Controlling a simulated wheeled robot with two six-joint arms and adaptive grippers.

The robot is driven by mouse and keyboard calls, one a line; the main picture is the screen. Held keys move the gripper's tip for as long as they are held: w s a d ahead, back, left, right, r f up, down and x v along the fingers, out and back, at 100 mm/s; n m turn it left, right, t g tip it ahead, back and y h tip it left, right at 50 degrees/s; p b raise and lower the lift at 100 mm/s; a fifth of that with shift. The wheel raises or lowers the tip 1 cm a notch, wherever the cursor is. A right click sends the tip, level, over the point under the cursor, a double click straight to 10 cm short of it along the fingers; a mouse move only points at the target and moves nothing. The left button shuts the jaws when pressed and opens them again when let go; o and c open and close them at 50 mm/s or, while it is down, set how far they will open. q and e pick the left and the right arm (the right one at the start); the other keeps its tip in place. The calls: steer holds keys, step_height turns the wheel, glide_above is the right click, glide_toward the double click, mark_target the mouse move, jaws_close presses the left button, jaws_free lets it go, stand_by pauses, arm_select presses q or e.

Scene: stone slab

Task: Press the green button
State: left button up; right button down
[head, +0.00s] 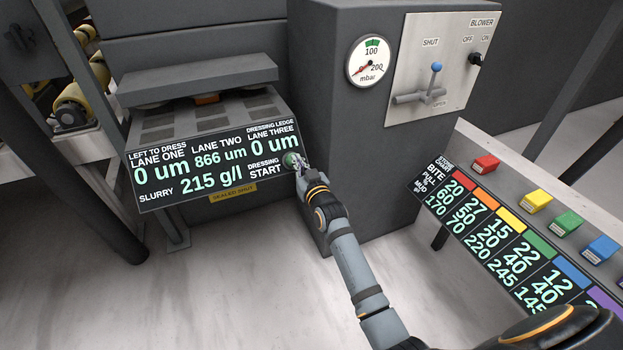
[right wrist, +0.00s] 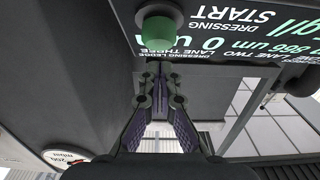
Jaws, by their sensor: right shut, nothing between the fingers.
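The green button (head: 289,160) sits at the right end of the black display panel (head: 150,187), beside the words DRESSING START. In the right wrist view the green button (right wrist: 158,32) is a round green cap on a dark collar, at the top of the picture. My right gripper (head: 299,165) is shut and empty, with its fingertips at the button and partly covering it in the head view. In the right wrist view the fingertips (right wrist: 154,68) point at the button's green end. I cannot tell whether they touch it. My left gripper is not in view.
A grey cabinet (head: 340,130) stands right of the panel, with a pressure gauge (head: 369,61) and a blue-knobbed lever (head: 436,68). A stone chart (head: 500,240) and several coloured blocks lie on a bench at the right.

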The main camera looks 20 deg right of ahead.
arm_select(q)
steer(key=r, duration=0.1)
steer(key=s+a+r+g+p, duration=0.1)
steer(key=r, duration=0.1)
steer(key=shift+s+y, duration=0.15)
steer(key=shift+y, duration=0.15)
arm_select(e)
steer(key=s, duration=1)
steer(key=shift+s+d+r, duration=0.15)
steer(key=shift+s+r, duration=0.05)
steer(key=shift+r, duration=0.2)
